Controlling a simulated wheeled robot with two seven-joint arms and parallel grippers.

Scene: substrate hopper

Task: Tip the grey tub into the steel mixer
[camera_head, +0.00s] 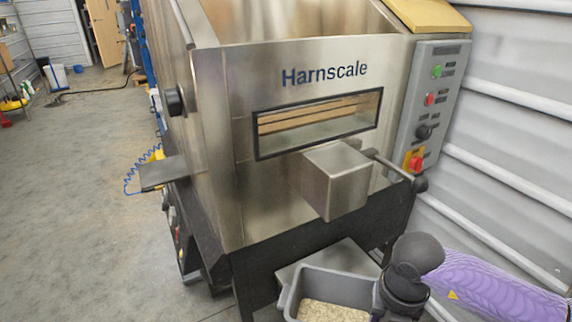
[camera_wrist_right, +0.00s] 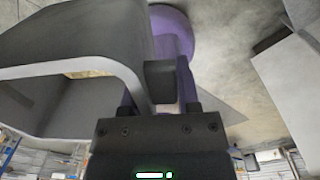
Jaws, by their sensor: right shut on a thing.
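The grey tub (camera_head: 284,294) is at the bottom of the head view, in front of the steel mixer, with pale flaky material (camera_head: 330,311) inside. Its lower part is cut off by the frame edge. My right gripper (camera_head: 384,292) is shut on the tub's right side. In the right wrist view the gripper (camera_wrist_right: 170,85) holds the tub wall (camera_wrist_right: 85,45), which fills the left. The steel mixer (camera_head: 250,195), marked Harnscale, stands upright with its open top at the upper edge of the head view, above the tub. My left gripper is not in view.
A steel box (camera_head: 337,180) and a handle (camera_head: 419,183) stick out from the mixer's front. A control panel (camera_head: 432,105) is on its right. A corrugated wall (camera_head: 520,120) stands close on the right. The floor (camera_head: 90,230) at left is mostly clear.

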